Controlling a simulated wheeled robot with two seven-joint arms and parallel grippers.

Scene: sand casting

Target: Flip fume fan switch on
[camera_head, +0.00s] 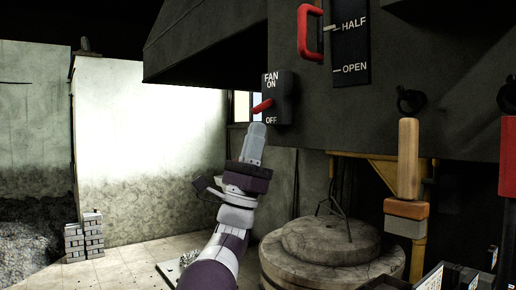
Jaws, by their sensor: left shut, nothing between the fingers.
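The fan switch box (281,97) is a small dark plate marked FAN, ON at the top and OFF at the bottom, fixed to the dark hood wall. Its red lever (262,106) sticks out to the left from the plate, between the two marks; which position it is set to I cannot tell for sure. My left gripper (257,127) points up with its fingers shut and empty, just below the red lever. Whether the fingertips touch the lever I cannot tell. My right gripper is not in view.
A red handle (309,33) sits beside a HALF/OPEN plate (350,42) above right. A wooden-handled tool (408,160) hangs from a hook at right. A round stone lid (330,240) stands below. Stacked grey bricks (84,237) are at left, with open floor between.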

